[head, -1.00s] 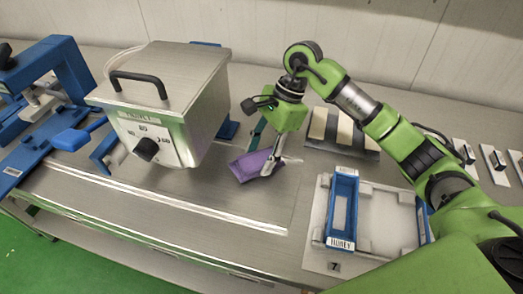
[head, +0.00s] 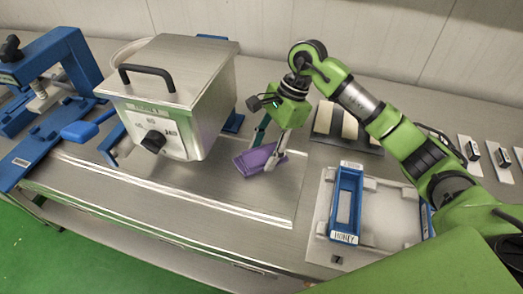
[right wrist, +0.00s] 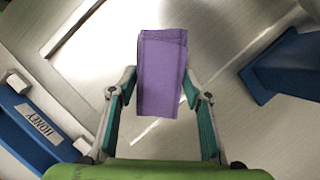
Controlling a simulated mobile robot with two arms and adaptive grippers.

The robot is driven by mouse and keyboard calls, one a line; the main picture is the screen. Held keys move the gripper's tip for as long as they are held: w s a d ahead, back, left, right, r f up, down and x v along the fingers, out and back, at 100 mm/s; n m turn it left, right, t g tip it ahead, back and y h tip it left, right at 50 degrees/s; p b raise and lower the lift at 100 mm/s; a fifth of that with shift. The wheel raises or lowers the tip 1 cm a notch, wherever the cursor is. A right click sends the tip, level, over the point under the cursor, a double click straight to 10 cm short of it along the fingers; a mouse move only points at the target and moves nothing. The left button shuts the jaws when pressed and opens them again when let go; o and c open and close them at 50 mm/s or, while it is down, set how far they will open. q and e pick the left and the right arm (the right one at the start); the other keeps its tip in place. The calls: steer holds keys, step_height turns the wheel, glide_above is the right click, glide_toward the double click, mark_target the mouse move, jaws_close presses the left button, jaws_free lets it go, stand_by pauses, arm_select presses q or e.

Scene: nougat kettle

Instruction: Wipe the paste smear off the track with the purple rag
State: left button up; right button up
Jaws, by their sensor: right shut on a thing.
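The purple rag (head: 256,159) is a folded rectangle held between the fingers of my right gripper (head: 265,158), to the right of the kettle. In the right wrist view the rag (right wrist: 162,70) lies between the fingertips of the right gripper (right wrist: 159,88), and its far end sticks out past them. The metal track (head: 175,193) runs along the worktop in front of the kettle, to the left of and nearer than the rag. I cannot make out a paste smear on it. Whether the rag touches the worktop is unclear. My left gripper is not in view.
The steel kettle (head: 178,90) stands left of my right gripper. A blue press (head: 50,85) is at far left. A blue HONEY frame (head: 345,236) sits on a pale tray (head: 388,215) at right. Dark and cream bars (head: 349,127) lie behind. Worktop in front is clear.

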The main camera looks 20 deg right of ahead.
steer(key=r, duration=0.1)
steer(key=r+p, duration=0.1)
steer(key=r, duration=0.1)
steer(key=shift+s+d, duration=0.2)
steer(key=shift+d, duration=0.15)
steer(key=shift+w+a+r+p, duration=0.1)
steer(key=shift+a+r+p, duration=0.1)
steer(key=shift+r+p, duration=0.35)
steer(key=shift+r, duration=0.9)
step_height(320, 180, up, 2)
steer(key=shift+p, duration=0.65)
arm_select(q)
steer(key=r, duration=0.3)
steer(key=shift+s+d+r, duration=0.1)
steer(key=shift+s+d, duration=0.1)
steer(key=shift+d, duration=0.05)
arm_select(e)
steer(key=shift+r, duration=0.15)
